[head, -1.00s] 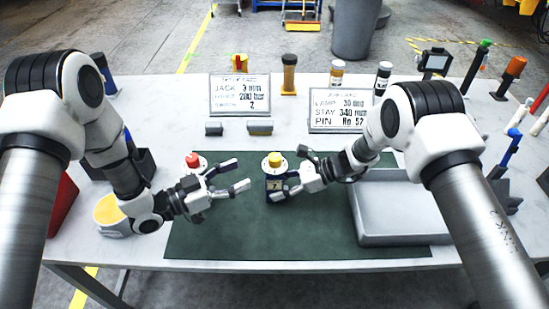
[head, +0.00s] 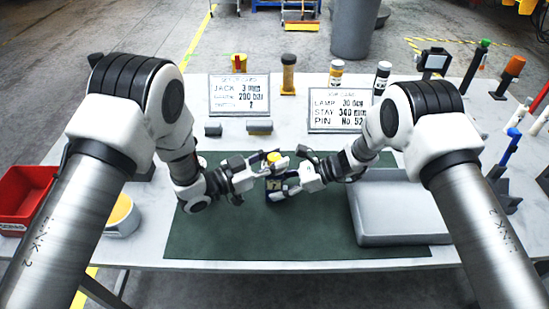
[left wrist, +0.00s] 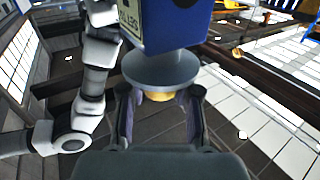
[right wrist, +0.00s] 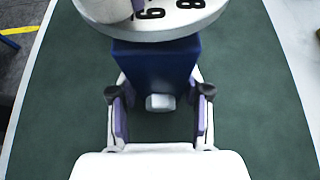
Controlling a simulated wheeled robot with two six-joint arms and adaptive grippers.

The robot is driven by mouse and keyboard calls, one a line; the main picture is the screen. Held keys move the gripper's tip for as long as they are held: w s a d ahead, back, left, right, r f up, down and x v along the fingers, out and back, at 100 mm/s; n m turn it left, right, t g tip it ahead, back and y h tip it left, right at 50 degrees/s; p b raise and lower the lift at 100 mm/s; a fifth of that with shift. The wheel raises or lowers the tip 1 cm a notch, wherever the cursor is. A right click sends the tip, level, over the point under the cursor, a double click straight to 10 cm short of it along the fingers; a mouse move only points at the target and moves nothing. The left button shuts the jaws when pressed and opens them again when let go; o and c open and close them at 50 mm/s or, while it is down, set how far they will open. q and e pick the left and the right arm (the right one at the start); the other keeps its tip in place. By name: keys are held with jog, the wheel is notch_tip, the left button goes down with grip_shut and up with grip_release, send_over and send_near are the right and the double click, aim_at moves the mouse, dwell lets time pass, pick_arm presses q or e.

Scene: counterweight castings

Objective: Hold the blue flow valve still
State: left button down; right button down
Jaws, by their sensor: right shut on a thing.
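The blue flow valve has a dark blue body (head: 273,186) with a pale label, a pale numbered dial and a yellow knob (head: 274,156). It stands on the green mat near its middle. My right gripper (head: 286,178) is shut on the blue body from the right; the right wrist view shows the blue body (right wrist: 155,75) between its fingers, below the dial (right wrist: 165,28). My left gripper (head: 266,166) is open at the knob, coming from the left. In the left wrist view the yellow knob (left wrist: 159,96) lies between its fingers, with gaps visible beside it.
A grey tray (head: 402,238) is on the mat's right. Two printed cards (head: 239,94) and (head: 338,117) stand behind, with small grey blocks near the left one. A red bin (head: 22,195) and a yellow-filled bowl (head: 122,215) are at left.

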pick_arm(q)
jog(key=shift+d+n+t+y, duration=0.1)
jog(key=shift+n+t+y, duration=0.5)
jog(key=shift+t, duration=0.3)
jog(key=shift+n+t+y, duration=1)
jog(key=shift+t+y, duration=0.1)
jog(key=shift+t, duration=0.1)
jog(key=c, duration=0.8)
grip_release()
jog(key=v, duration=1.2)
